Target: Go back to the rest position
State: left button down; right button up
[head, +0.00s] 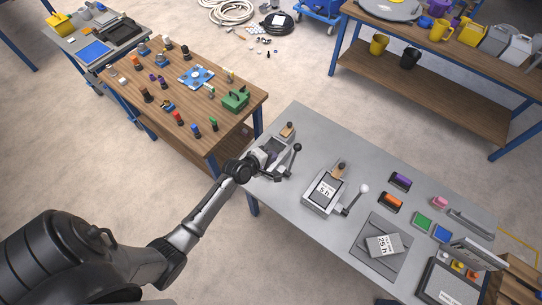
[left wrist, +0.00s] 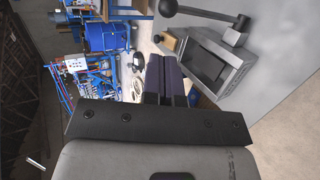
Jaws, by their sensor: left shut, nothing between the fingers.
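My left arm reaches in from the lower left of the head view. My left gripper (head: 262,168) is at the left end of the grey table (head: 300,125), beside a grey lever device (head: 273,149). In the left wrist view its dark fingers (left wrist: 164,72) are together with nothing between them. The lever device (left wrist: 210,62) shows just right of the fingers there, with its black-knobbed lever above it. The gripper partly covers this device in the head view, and I cannot tell whether they touch. My right gripper is not in view.
A second lever device (head: 323,191) with a white label stands farther right on the grey table. A wooden table (head: 215,130) with several small parts is behind my arm. Open floor lies left.

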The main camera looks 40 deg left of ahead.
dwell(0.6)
pick_arm(q)
jog(key=s+d+r+m+g+y, duration=0.1)
jog(key=s+d+r+m+g, duration=0.3)
jog(key=m, duration=0.5)
jog(key=s+d+r+m+g, duration=0.2)
jog(key=s+r+m, duration=0.4)
jog(key=m, duration=0.4)
jog(key=s+d+g+p, duration=0.1)
jog(key=s+d, duration=0.2)
jog(key=s, duration=0.6)
jog(key=s+d+f+m+g+p, duration=0.1)
jog(key=s+d, duration=0.2)
jog(key=s, duration=0.6)
jog(key=shift+g, duration=0.3)
jog(key=shift+s, duration=0.15)
